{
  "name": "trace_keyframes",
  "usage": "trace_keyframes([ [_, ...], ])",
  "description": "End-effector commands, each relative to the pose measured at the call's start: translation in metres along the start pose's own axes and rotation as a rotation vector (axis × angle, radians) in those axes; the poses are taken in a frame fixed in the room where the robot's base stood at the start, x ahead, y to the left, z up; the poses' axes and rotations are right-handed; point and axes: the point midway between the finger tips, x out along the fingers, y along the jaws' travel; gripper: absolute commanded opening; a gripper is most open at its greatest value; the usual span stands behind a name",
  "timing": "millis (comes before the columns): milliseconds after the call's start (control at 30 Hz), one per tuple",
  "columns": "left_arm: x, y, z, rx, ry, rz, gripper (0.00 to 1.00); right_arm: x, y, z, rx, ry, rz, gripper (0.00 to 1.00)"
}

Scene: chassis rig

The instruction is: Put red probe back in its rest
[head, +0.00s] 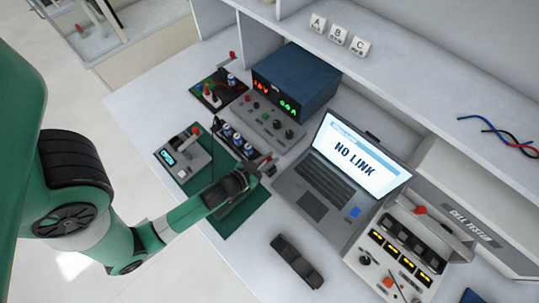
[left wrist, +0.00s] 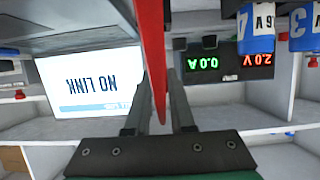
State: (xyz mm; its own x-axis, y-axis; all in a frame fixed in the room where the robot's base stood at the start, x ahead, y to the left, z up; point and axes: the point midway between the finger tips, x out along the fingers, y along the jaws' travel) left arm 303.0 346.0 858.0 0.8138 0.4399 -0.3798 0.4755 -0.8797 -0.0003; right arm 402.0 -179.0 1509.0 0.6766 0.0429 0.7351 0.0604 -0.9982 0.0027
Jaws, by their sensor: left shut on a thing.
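My left gripper (head: 259,171) is shut on the red probe (head: 265,161), above the bench just left of the laptop. In the left wrist view the red probe (left wrist: 151,50) runs as a long red bar between the two fingers. A grey meter (head: 183,152) with a lit cyan display and a red part on it sits on the green mat (head: 243,215), left of the gripper. I cannot make out which part is the probe's rest. My right gripper is not in view.
A blue power supply (head: 295,80) stands behind a grey control panel (head: 268,124). Blue-and-white cells (head: 237,140) stand close behind the gripper. The open laptop (head: 325,180) reads NO LINK. A cell tester (head: 400,255) and a dark object (head: 296,262) lie to the right and front.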

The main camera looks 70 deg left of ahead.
Motion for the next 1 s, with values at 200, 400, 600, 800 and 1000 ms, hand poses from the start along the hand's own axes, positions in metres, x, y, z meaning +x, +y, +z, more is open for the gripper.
trace_keyframes([
  [200, 0.003, 0.0, 0.006, 0.0, 0.0, 0.0, 0.0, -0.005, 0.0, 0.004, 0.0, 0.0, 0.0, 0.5],
  [400, 0.005, 0.0, 0.011, 0.0, 0.0, 0.0, 0.0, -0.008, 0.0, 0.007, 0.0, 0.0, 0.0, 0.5],
  [600, 0.006, 0.0, 0.015, 0.0, 0.0, 0.0, 0.0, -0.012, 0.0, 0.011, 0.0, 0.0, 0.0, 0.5],
  [800, 0.007, 0.0, 0.017, 0.0, 0.0, 0.0, 0.36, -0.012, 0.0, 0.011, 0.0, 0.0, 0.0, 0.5],
  [1000, 0.007, 0.0, 0.017, 0.0, 0.0, 0.0, 0.56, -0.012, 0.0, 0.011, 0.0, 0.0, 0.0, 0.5],
])
